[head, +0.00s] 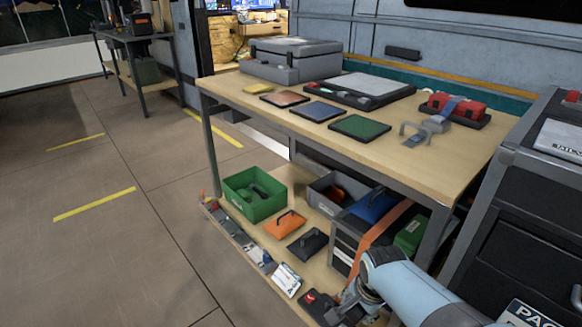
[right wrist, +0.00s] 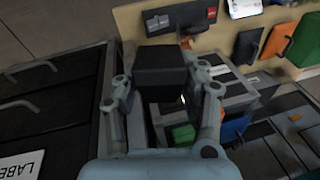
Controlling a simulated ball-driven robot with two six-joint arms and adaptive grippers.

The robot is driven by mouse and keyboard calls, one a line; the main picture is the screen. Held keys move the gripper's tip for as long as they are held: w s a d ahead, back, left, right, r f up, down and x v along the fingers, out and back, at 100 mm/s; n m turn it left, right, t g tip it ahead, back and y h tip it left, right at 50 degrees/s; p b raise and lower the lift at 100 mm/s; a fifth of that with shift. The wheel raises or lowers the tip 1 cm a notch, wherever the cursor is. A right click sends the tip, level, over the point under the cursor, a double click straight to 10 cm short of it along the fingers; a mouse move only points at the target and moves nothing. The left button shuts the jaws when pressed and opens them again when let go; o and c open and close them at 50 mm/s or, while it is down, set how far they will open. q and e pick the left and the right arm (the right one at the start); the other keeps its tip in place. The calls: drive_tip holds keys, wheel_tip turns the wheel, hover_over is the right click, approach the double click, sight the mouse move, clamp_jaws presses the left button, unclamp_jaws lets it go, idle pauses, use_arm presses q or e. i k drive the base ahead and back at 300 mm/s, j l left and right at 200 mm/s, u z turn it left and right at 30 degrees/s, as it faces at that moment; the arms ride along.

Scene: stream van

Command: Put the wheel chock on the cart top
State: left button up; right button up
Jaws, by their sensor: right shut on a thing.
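My right gripper (right wrist: 163,95) is shut on a dark, blocky thing, which I take to be the wheel chock (right wrist: 160,70), held between its two fingers in the right wrist view. In the head view my right gripper (head: 350,304) is low at the bottom edge, by the near end of the lower shelf, and the chock is hard to make out there. A dark cart-like drawer unit (head: 485,235) stands at the right, with its top (head: 523,143) partly in view and a white-labelled item (head: 562,138) on it. My left gripper is not in view.
The wooden workbench (head: 235,88) holds a grey case (head: 290,62), coloured panels and a red item (head: 455,104). Its lower shelf (head: 262,235) carries a green bin (head: 240,205), an orange case (head: 285,225) and a grey bin (head: 322,196). The floor at left is open.

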sight(234, 81)
drive_tip(key=i+j, duration=0.25)
drive_tip(key=j, duration=0.15)
drive_tip(key=i+j, duration=0.25)
drive_tip(key=j, duration=0.15)
drive_tip(key=i+j, duration=0.25)
drive_tip(key=j, duration=0.2)
drive_tip(key=i+j, duration=0.25)
drive_tip(key=j, duration=0.15)
drive_tip(key=i+j, duration=0.3)
drive_tip(key=j+z, duration=0.05)
drive_tip(key=j, duration=0.05)
